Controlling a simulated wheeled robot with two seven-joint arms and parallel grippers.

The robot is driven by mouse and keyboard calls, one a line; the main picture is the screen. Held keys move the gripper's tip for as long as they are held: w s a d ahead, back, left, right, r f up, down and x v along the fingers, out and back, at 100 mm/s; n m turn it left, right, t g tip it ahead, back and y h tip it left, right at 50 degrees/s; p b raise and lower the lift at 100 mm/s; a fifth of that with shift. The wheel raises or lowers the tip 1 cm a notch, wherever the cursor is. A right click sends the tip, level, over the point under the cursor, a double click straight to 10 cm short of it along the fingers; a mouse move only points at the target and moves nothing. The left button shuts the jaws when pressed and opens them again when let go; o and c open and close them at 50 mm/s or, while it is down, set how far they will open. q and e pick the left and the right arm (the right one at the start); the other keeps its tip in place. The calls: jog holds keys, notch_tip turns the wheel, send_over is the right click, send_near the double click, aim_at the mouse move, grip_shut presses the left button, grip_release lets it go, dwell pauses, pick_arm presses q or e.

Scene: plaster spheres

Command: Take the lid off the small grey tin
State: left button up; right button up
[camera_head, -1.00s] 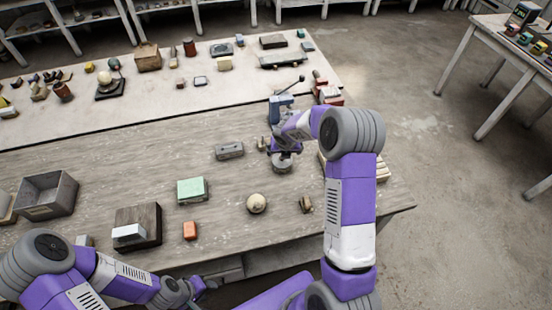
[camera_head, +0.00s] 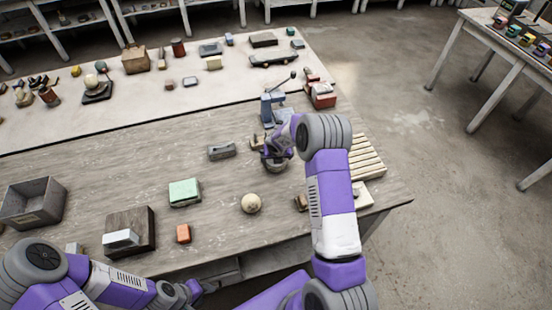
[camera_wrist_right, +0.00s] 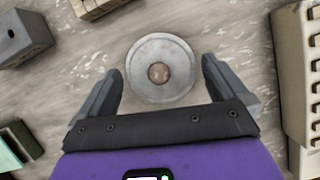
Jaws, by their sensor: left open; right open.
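The small grey tin shows from above in the right wrist view, its round grey lid (camera_wrist_right: 140,68) with a brown knob (camera_wrist_right: 158,73) in the middle. My right gripper (camera_wrist_right: 160,85) is open, with one finger on each side of the tin's near part and gaps between. In the head view, my right gripper (camera_head: 274,157) is over the tin and hides most of it. My left gripper (camera_head: 197,289) is low at the table's front edge, far from the tin, and holds nothing visible.
A grey block (camera_head: 221,151) lies left of the tin, and a blue press (camera_head: 272,105) stands behind it. A slatted wooden rack (camera_head: 367,158) is close on the right. A pale sphere (camera_head: 251,203) and a green box (camera_head: 184,192) lie nearer the front.

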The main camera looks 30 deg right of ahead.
jog(key=c, duration=0.7)
jog(key=shift+c, duration=0.2)
jog(key=shift+r, duration=0.1)
